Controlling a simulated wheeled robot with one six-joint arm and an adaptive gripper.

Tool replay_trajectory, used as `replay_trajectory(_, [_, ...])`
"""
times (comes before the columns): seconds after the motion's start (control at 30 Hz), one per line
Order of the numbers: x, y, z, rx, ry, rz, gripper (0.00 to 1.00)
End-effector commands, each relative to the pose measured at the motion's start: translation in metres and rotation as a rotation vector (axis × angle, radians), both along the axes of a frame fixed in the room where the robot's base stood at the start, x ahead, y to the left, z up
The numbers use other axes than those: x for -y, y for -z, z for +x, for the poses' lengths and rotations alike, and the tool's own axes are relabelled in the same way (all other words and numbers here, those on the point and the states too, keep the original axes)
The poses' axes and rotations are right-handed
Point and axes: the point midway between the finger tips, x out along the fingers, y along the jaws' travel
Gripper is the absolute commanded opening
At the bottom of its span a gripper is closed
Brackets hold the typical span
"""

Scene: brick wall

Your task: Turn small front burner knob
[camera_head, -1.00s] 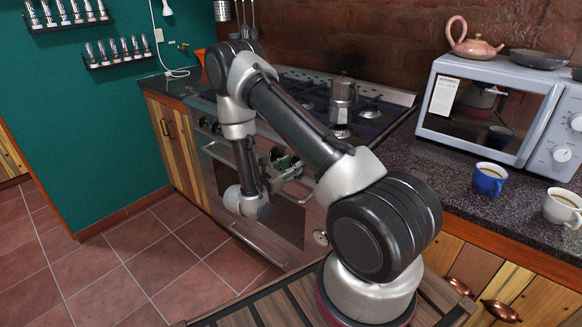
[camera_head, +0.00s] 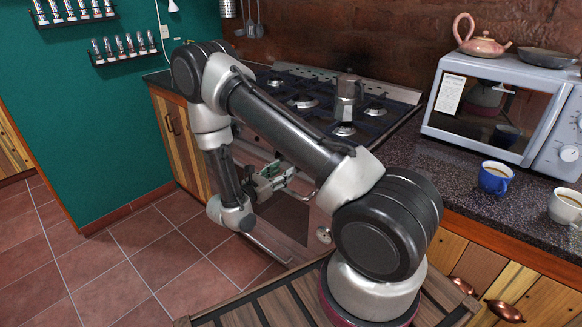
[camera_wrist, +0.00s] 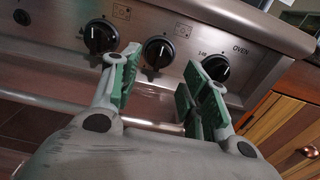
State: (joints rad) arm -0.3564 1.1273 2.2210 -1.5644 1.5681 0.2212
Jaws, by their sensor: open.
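The stove's steel control panel (camera_wrist: 185,25) fills the upper part of the wrist view. A row of black knobs runs along it: a left knob (camera_wrist: 101,37), a middle knob (camera_wrist: 158,51) and a right knob (camera_wrist: 215,67) near the word OVEN. Part of another dark knob (camera_wrist: 22,16) shows at the far left. I cannot tell from the small icons which one is the small front burner knob. My gripper (camera_wrist: 163,82) is open and empty below the panel, its fingertips on either side of the middle knob in the picture. In the head view my gripper (camera_head: 270,180) is before the stove front.
The stove top (camera_head: 310,95) carries a moka pot (camera_head: 347,98). To the right, the counter (camera_head: 450,165) holds a microwave (camera_head: 490,110), a blue cup (camera_head: 495,178) and a white cup (camera_head: 566,205). A wooden cabinet (camera_wrist: 285,125) adjoins the panel. The tiled floor (camera_head: 120,255) at left is clear.

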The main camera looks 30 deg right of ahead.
Motion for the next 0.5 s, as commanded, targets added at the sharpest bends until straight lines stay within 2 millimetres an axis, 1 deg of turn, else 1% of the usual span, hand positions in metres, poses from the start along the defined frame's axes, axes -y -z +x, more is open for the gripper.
replay_trajectory(0.03, [-0.012,0.0,-0.003,0.0,-0.005,0.0,0.46])
replay_trajectory(0.1, [-0.023,0.0,-0.007,0.0,-0.004,0.0,0.46])
replay_trajectory(0.2, [-0.035,0.0,-0.012,-0.001,-0.003,0.0,0.46])
replay_trajectory(0.33, [-0.042,0.0,-0.015,-0.001,-0.001,0.0,0.46])
replay_trajectory(0.5, [-0.043,0.0,-0.016,-0.001,0.001,0.0,0.46])
